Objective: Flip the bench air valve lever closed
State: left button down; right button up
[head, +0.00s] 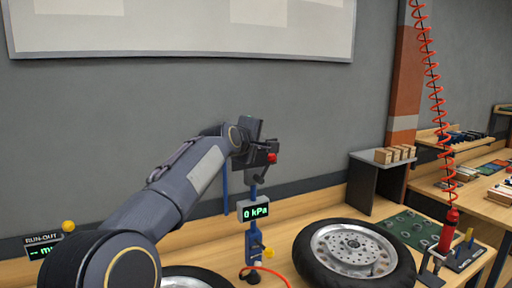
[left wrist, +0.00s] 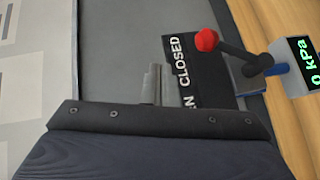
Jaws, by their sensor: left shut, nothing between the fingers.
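The valve lever is a dark arm with a red ball knob (left wrist: 206,40) in the left wrist view. The knob lies beside the word CLOSED on a black label plate (left wrist: 181,62); OPEN is partly hidden by the gripper. In the head view the red knob (head: 272,158) shows at the top of the blue valve post (head: 254,240). My left gripper (left wrist: 152,84) is shut and empty, to the left of the knob and apart from it in the wrist view. In the head view, the left gripper (head: 258,150) is close by the knob. My right gripper is not in view.
The pressure display (head: 254,210) reads 0 kPa; it also shows in the wrist view (left wrist: 305,65). A tyred wheel (head: 354,256) lies right of the post, another partly behind my arm. A red coiled hose (head: 437,95) hangs at right. A grey wall stands behind the bench.

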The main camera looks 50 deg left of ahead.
pick_arm(q)
jog(key=s+d+r, duration=0.4)
jog(key=s+r, duration=0.1)
jog(key=shift+s+d+b, duration=0.2)
jog(key=shift+s+b, duration=0.2)
jog(key=shift+b, duration=0.05)
jog(key=shift+f, duration=0.1)
